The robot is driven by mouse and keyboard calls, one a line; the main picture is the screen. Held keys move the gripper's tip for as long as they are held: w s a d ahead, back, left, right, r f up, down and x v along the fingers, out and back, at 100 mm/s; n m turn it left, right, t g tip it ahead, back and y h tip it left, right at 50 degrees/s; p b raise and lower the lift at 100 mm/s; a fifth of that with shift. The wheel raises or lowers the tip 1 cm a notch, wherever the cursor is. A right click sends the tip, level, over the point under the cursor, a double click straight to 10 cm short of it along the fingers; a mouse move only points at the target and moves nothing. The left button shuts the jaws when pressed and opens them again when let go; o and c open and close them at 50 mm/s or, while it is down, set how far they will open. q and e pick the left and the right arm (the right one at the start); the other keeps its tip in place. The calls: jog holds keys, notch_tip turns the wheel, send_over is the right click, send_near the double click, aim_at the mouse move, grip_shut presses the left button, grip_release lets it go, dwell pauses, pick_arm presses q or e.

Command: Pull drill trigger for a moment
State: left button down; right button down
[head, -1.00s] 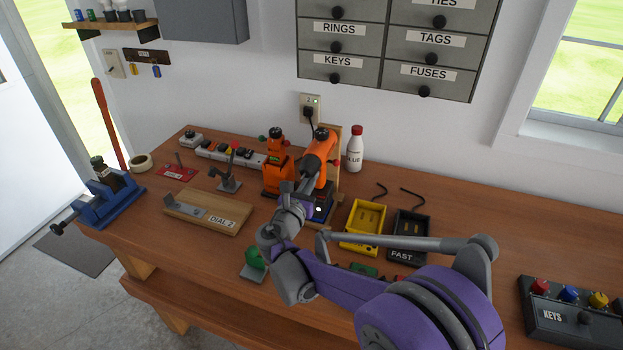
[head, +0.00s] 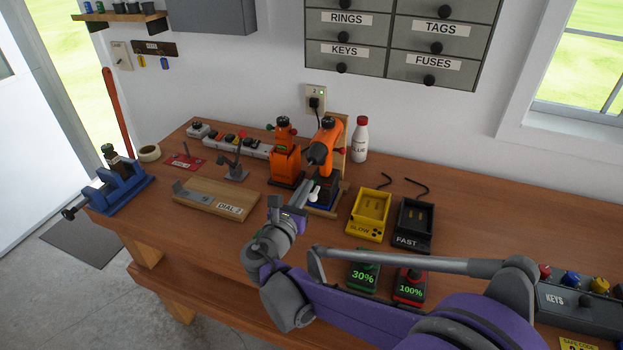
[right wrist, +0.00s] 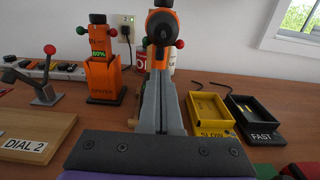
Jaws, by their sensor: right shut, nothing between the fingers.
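The orange drill (head: 325,142) stands upright on a dark blue base against a wooden stand, its dark round front facing me. It also shows in the right wrist view (right wrist: 163,27). My right gripper (head: 307,186) is shut and empty, its fingers pointing at the drill's lower front. In the right wrist view, the fingers (right wrist: 158,105) cover the drill's handle and trigger area, so I cannot tell whether they touch the trigger. A small white part (head: 314,194) shows beside the fingertips. My left gripper is not in view.
At right are a yellow SLOW tray (head: 369,232) and a black FAST tray (head: 412,239). Green 30% (head: 364,277) and red 100% (head: 410,291) packs lie in front, near my arm. A bottle (head: 360,140) stands behind.

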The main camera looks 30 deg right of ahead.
jog(key=v, duration=0.4)
dwell(0.6)
